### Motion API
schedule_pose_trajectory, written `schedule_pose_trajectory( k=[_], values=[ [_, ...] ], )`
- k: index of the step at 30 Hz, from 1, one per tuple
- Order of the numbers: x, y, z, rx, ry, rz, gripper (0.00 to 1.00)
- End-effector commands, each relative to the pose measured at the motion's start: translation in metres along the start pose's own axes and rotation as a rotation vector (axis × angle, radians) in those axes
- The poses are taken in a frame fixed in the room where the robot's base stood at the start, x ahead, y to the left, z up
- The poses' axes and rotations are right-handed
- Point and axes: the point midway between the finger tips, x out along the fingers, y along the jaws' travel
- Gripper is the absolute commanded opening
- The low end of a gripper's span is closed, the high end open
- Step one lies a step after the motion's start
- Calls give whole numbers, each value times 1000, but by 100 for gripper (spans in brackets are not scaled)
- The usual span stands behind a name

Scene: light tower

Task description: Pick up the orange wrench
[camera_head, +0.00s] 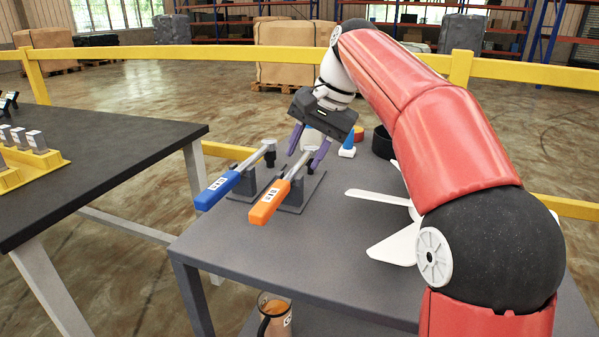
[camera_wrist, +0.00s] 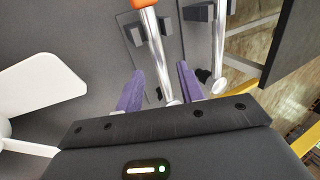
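The orange wrench (camera_head: 269,202) lies tilted on a grey stand on the grey table, its orange handle toward the front left and its metal shaft running back. In the wrist view its metal shaft (camera_wrist: 154,45) runs between my two purple fingers, with only a bit of the handle at the top edge. My gripper (camera_head: 307,148) is open over the head end of the wrench, the fingers apart on either side of the shaft. I cannot tell whether either finger touches it. The far end of the shaft is partly hidden by the gripper.
A blue wrench (camera_head: 219,189) lies close to the left on its own stand; its shaft (camera_wrist: 218,45) passes just right of my right finger. A white fan-like part (camera_head: 396,246), a blue cone (camera_head: 348,144) and a black ring (camera_head: 383,143) are to the right. A black-topped table (camera_head: 110,150) stands left.

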Motion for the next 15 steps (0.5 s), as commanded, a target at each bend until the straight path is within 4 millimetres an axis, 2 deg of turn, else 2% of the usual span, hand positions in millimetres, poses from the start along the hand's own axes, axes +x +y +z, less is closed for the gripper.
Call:
schedule_pose_trajectory(
  k=[3, 7, 15],
  values=[
    [21, 0, 2, -1, -3, 1, 38],
    [37, 0, 2, -1, -2, 1, 38],
    [43, 0, 2, -1, 0, 0, 38]
  ],
)
